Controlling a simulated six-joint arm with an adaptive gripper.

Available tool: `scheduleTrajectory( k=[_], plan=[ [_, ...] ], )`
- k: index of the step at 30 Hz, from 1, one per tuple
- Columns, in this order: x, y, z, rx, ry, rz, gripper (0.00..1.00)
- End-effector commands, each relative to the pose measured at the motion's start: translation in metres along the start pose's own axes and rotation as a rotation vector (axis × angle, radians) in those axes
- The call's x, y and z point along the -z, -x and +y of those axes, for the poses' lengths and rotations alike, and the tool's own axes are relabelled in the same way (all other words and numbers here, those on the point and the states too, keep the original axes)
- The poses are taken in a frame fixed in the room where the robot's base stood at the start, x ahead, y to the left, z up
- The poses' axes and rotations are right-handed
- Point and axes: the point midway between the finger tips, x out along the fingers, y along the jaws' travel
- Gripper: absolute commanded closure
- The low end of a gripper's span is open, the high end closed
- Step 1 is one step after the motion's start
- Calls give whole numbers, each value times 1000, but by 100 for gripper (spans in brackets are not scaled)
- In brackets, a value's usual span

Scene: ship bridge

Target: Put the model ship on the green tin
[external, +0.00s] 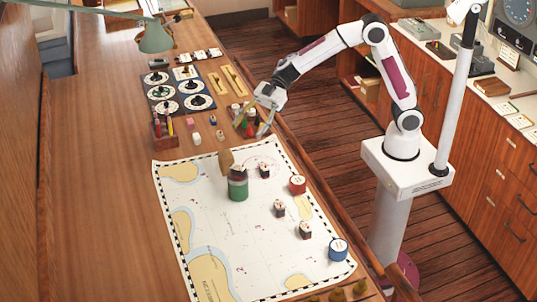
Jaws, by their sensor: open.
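The green tin (238,191) stands upright on the chart. A dark piece with white and red parts (238,172) shows at its top; I cannot tell whether this is the model ship. Small dark, white and red pieces stand on the chart: one (264,171) right of the green tin, one (279,208) lower right, one (305,230) further down. They are too small to identify surely. My gripper (264,128) is open above the table's right edge, beyond the chart's top edge, close to small red and green pieces (248,128). It is apart from the green tin.
A red tin (297,185) and a blue tin (338,249) stand on the chart (230,243). A brown object (225,160) stands just behind the green tin. Dial plates (178,92), yellow bars (226,81) and a pen holder (164,132) lie beyond. The chart's lower middle is clear.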

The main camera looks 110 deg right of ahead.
Motion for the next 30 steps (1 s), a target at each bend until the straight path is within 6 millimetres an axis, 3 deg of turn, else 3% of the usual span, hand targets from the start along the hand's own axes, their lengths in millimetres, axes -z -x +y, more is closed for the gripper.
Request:
scheduleTrajectory(
  k=[7, 15, 23, 30],
  plan=[
    [43, 32, 20, -246, 37, 12, 44],
    [64, 85, 28, -494, 17, -30, 44],
    [55, 144, 15, -671, -56, -119, 44],
    [25, 195, -20, -761, -157, -237, 44]
  ],
)
